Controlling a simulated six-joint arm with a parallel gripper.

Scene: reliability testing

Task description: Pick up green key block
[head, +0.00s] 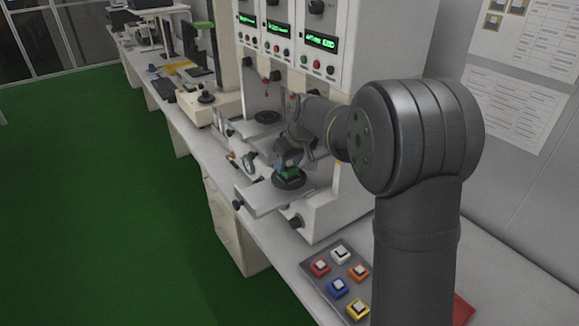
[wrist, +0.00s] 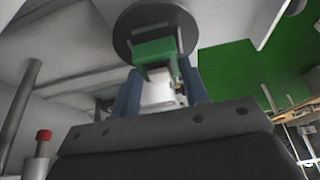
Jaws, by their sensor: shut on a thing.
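The green key block (wrist: 155,50) shows in the wrist view between the two blue fingertips of my gripper (wrist: 160,85). It has a green top part and a white part (wrist: 158,92) nearer the gripper. In the head view the green block (head: 290,172) is small, under my gripper (head: 288,160), at a round black disc (head: 290,181) on the test machine. The disc (wrist: 125,35) also lies just behind the block in the wrist view. My gripper is shut on the block. I cannot tell whether the block touches the disc.
A grey tray (head: 322,267) with red, white, orange, blue and yellow key blocks lies on the bench at the front. Machine columns and a red-tipped post (wrist: 43,136) stand close to the gripper.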

